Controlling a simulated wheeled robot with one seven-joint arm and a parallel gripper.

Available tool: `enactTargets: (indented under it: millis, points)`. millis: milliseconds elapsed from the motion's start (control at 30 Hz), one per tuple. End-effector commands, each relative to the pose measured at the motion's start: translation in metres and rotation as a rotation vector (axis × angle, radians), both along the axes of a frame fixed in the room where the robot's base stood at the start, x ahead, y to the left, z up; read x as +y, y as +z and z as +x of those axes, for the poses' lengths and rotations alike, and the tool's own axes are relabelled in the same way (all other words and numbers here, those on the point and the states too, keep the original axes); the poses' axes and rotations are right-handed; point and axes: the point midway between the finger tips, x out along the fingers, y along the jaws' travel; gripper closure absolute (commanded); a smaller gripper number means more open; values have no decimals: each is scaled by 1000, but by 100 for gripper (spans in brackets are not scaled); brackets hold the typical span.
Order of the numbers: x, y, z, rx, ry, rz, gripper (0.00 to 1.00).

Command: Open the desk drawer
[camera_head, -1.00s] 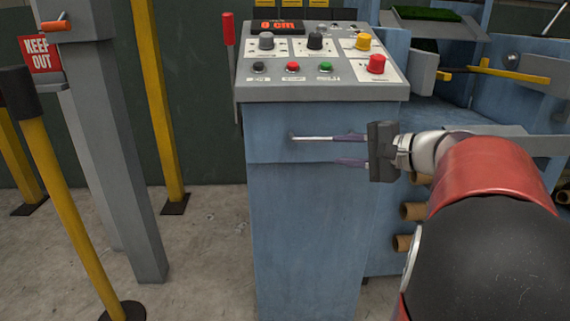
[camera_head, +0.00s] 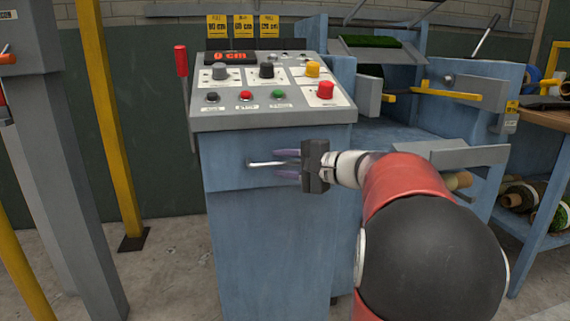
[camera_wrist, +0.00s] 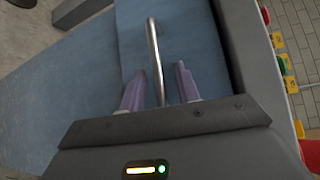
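The desk drawer (camera_head: 228,174) is the blue front panel under the sloped control console. It looks flush with the cabinet, so it appears closed. Its handle (camera_head: 262,164) is a thin metal bar, also in the wrist view (camera_wrist: 153,45). My gripper (camera_head: 279,163) reaches in from the right, its two purple fingers pointing left along the bar. In the wrist view my gripper (camera_wrist: 158,80) has its fingers apart on either side of the bar, with gaps visible. The handle's near end is hidden by my gripper.
The console (camera_head: 270,118) above has knobs, buttons and a red display reading 0 cm. A yellow post (camera_head: 112,130) and a grey column (camera_head: 60,150) stand left. A wooden-topped bench (camera_head: 545,118) stands right.

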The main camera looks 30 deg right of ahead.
Motion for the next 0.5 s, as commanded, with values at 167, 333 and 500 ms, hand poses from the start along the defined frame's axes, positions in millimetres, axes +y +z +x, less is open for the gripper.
enactTargets:
  millis: [167,333,500]
  points:
    - [0,0,0,0,0,0,82]
    - [0,0,0,1,0,0,100]
    - [0,0,0,1,0,0,100]
